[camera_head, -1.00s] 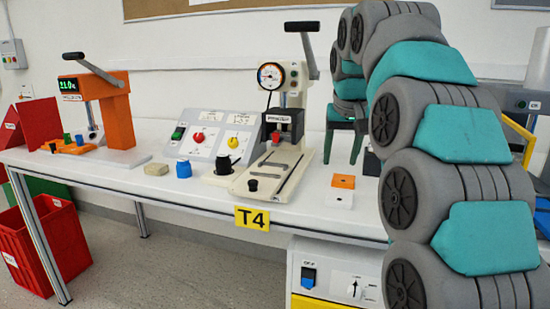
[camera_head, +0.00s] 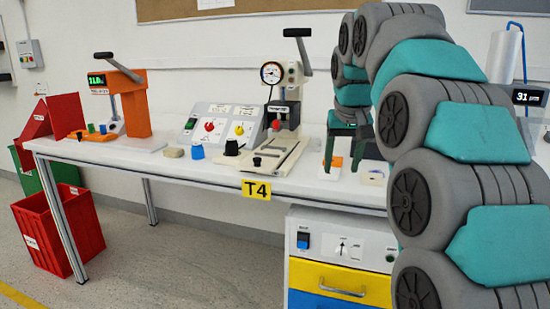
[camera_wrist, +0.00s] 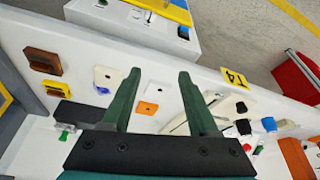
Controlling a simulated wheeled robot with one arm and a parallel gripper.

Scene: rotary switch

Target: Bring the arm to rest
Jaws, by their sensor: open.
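My gripper (camera_head: 343,165) hangs over the right part of the white table (camera_head: 110,150), its dark green fingers pointing down. It is open and empty. In the wrist view my gripper (camera_wrist: 159,75) has its two fingers spread wide, with only tabletop and small parts seen between and beyond them. My teal and grey arm (camera_head: 460,140) arches down the right side of the head view. A control box (camera_head: 222,125) with a red knob (camera_head: 209,127) and a yellow knob (camera_head: 239,130) stands on the table, left of my gripper and apart from it.
An orange press (camera_head: 130,105) and a lever press (camera_head: 290,110) stand on the table. An orange tile (camera_wrist: 148,108) lies near my fingers. The floor in front is clear.

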